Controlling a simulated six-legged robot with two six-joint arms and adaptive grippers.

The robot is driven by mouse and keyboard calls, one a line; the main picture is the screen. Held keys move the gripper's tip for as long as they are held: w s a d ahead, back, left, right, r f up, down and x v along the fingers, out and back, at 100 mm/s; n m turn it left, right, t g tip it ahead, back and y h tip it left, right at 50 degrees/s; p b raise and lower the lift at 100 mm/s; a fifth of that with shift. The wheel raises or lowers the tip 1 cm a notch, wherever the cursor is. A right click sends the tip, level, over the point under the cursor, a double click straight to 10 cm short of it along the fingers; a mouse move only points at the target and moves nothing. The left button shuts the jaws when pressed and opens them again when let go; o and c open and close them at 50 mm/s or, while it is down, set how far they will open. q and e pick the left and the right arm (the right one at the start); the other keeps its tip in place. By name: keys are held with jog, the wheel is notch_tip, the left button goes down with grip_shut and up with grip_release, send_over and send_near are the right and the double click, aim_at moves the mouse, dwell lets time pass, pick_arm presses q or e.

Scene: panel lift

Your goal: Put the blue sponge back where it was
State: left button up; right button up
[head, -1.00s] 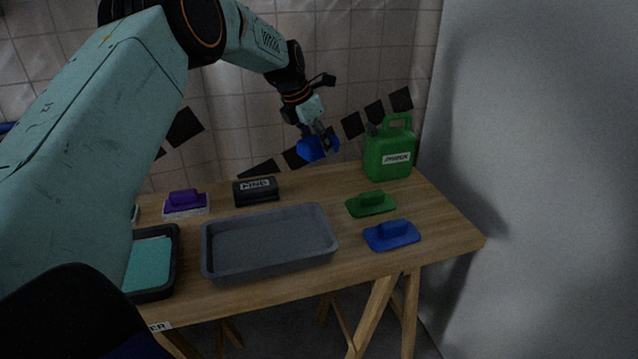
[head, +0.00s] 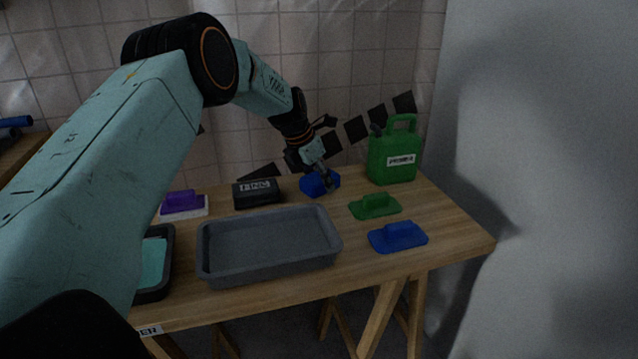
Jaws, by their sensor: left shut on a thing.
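The blue sponge (head: 314,186) is in my left gripper (head: 325,180), at the back of the wooden table (head: 455,232). The gripper comes down from above and is shut on it. The sponge is at or just above the table top; I cannot tell whether it touches. It is between the black labelled block and the green canister. A second blue thing, a flat pad with a handle (head: 398,236), lies at the front right of the table. My right gripper is not in view.
A grey tray (head: 207,268) stands at the front middle. A black block (head: 256,193), a purple-handled pad (head: 182,202), a green canister (head: 392,158) and a green pad (head: 375,206) stand around it. A dark tray with teal contents (head: 168,262) is at left.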

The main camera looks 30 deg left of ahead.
pick_arm(q)
jog(key=shift+s, duration=0.1)
jog(key=o, duration=1.6)
jog(key=shift+c, duration=0.2)
jog(key=p+v, duration=0.4)
jog(key=v, duration=0.6)
jog(key=shift+r+p, duration=0.35)
jog(key=shift+p, duration=0.05)
jog(key=shift+v, duration=0.8)
jog(key=shift+a+f, duration=0.1)
